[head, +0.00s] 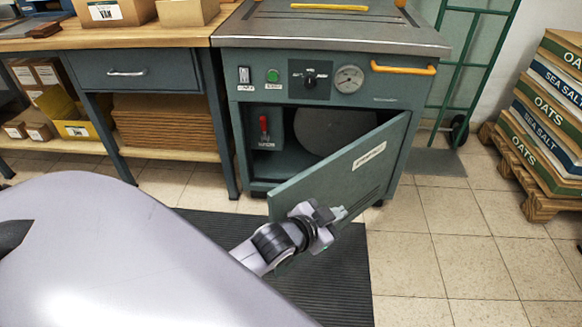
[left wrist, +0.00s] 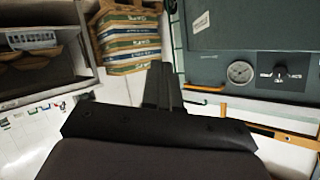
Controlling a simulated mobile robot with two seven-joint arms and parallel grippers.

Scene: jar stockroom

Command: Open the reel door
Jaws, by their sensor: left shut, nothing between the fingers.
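The reel door (head: 345,165) is a green panel low on the front of the green machine (head: 330,85). It stands partly open, swung outward from its right side, with a white label on its outer face. Through the gap a grey round reel (head: 333,128) shows inside, partly hidden by the door. My left gripper (head: 335,213) is in front of the door's lower outer face, shut and empty; I cannot tell whether it touches the door. Its dark shut fingers (left wrist: 164,88) also show in the left wrist view. My right gripper is not in view.
A red lever (head: 264,125) sits inside the opening. A wooden bench (head: 120,42) with boxes stands at left. A pallet with stacked sacks (head: 545,105) stands at right, and a green hand truck (head: 470,65) behind. A black mat (head: 335,275) lies below; tiled floor at right is clear.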

